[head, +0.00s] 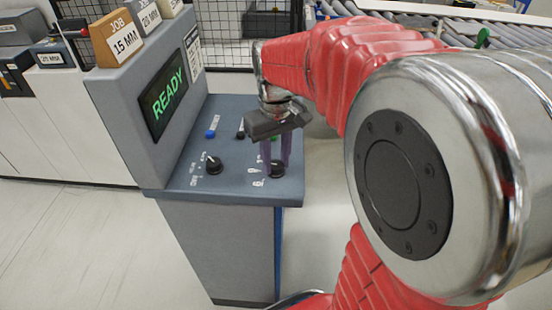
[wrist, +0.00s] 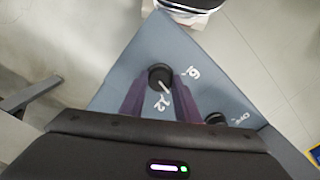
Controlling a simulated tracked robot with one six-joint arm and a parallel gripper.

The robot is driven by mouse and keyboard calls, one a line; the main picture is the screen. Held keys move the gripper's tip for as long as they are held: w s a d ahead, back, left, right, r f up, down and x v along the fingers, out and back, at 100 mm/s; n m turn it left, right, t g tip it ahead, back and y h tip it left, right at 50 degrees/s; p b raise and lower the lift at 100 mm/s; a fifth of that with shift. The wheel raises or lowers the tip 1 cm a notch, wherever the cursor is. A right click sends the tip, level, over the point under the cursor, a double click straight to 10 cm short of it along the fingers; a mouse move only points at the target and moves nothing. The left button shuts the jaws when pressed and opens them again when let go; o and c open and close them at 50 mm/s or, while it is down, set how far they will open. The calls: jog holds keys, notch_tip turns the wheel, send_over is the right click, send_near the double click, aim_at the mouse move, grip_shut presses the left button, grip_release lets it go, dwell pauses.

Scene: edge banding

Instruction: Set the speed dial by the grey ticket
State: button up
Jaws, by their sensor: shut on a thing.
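The grey console (head: 240,186) carries a black dial (head: 276,168) at its right front, which also shows in the wrist view (wrist: 159,74). My gripper (head: 275,160) points down with its purple fingers shut on this dial, one on each side. In the wrist view the dial's white pointer aims lower right, between two white printed marks (wrist: 194,73), whose numbers I cannot read surely.
A second dial (head: 213,165) sits to the left on the console. A blue button (head: 211,134) and a dark one lie behind. The screen (head: 163,101) reads READY. A roller conveyor (head: 470,30) runs at the back right. My red arm hides much of the right side.

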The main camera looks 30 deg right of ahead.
aim_at(276, 164)
jog(key=shift+n, duration=1.2)
jog(key=o, duration=1)
jog(key=shift+o, duration=0.2)
notch_tip(276, 164, up, 14)
jog(key=shift+f, duration=0.15)
